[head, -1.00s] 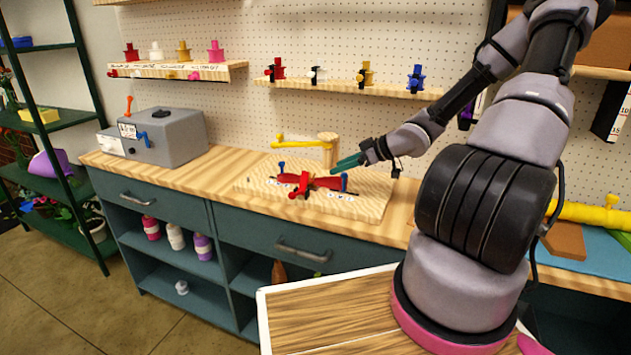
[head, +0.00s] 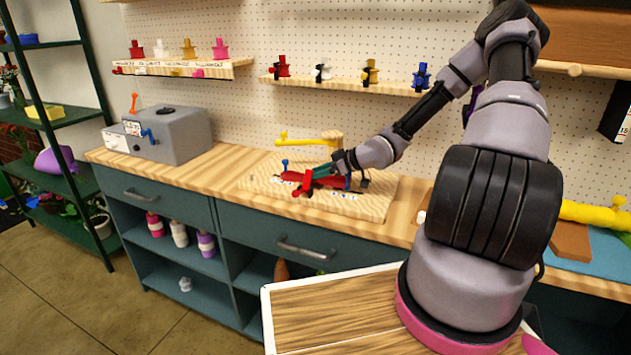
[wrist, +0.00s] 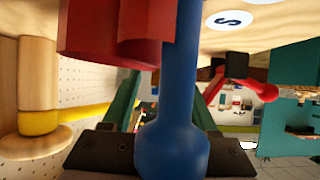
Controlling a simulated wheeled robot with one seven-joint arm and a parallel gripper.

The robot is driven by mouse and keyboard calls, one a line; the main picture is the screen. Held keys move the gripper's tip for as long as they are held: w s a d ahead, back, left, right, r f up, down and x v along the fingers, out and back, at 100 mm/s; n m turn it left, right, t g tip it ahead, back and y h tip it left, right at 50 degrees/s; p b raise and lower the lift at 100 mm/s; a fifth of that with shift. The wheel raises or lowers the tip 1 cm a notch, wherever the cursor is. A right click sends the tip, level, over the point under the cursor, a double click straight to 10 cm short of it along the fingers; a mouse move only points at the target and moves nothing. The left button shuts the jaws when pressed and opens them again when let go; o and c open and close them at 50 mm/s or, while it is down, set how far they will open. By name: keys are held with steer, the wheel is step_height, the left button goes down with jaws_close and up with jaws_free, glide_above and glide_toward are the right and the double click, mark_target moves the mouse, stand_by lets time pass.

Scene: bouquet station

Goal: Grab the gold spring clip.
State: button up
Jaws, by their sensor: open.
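Two small gold pieces show in the head view: a gold piece with a dark side part (head: 370,73) on the right wall shelf, and a gold piece (head: 189,50) on the left wall shelf. I cannot tell which is the spring clip. Neither is clear in the wrist view. My gripper (head: 318,174), with green fingers, is low over the wooden board, at the red fixture (head: 302,186) and well below the shelves. In the wrist view my open gripper (wrist: 172,88) has a blue peg (wrist: 180,85) in front of its fingers. I cannot tell whether they touch.
The wooden board (head: 375,205) lies on the workbench, with a yellow bar (head: 305,141) on a wooden post behind my gripper. Red, white and blue pieces flank the gold one on the right shelf (head: 335,86). A grey machine (head: 175,133) stands at the left.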

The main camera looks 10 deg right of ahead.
jaws_close()
